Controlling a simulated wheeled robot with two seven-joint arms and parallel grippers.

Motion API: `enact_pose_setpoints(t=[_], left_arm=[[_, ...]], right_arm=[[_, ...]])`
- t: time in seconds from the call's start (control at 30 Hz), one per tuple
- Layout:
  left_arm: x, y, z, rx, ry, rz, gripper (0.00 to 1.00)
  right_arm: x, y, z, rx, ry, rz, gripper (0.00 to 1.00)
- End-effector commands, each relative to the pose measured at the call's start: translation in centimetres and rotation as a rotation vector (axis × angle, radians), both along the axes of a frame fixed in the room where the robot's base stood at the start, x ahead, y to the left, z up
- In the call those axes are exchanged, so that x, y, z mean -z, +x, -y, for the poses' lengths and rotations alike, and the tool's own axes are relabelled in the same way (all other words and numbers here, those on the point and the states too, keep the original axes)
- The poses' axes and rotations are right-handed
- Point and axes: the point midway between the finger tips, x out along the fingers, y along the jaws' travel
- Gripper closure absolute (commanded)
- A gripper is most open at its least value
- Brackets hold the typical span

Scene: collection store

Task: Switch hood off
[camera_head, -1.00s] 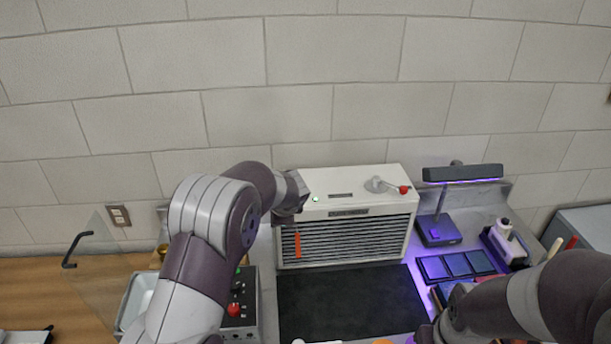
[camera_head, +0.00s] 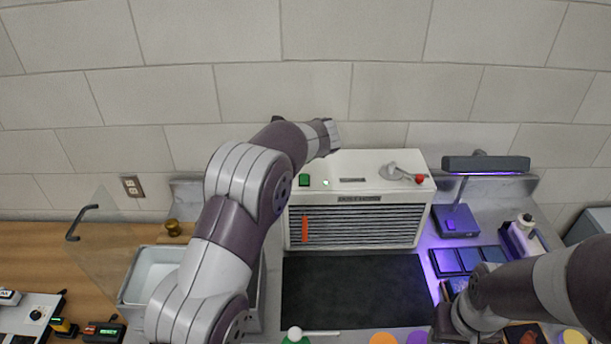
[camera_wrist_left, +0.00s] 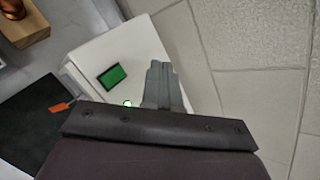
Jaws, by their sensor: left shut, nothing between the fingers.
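The hood (camera_head: 360,205) is a white box with a dark louvred grille and an orange strip on its front. A green switch (camera_head: 304,180) sits on its top at the left, beside a small pale indicator light (camera_head: 325,183). In the left wrist view the green switch (camera_wrist_left: 112,76) is clear of the fingers, and the indicator light (camera_wrist_left: 127,103) glows green. My left gripper (camera_head: 332,136) is over the hood's back left edge, behind the switch. Its fingers (camera_wrist_left: 162,68) are shut and empty; I cannot tell whether they touch the hood.
A lever with a red knob (camera_head: 419,179) is on the hood's top right. A lamp (camera_head: 486,164) with purple light stands to the right. A black mat (camera_head: 355,290) lies in front. A clear panel and a white tray (camera_head: 150,275) are at the left.

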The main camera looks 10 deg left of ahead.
Motion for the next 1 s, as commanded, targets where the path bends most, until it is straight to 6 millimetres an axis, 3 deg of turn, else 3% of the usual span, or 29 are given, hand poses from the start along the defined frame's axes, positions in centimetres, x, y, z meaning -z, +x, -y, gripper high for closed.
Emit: enact_pose_setpoints(t=[0.6, 1.0], left_arm=[[8.1, 0.9, -0.2, -0.001, -0.001, -0.001, 1.00], [8.3, 1.0, -0.2, -0.001, -0.001, 0.001, 1.00]], right_arm=[[6.1, 0.0, 0.0, 0.000, 0.000, 0.000, 0.57], [6.3, 0.0, 0.0, 0.000, 0.000, 0.000, 0.57]])
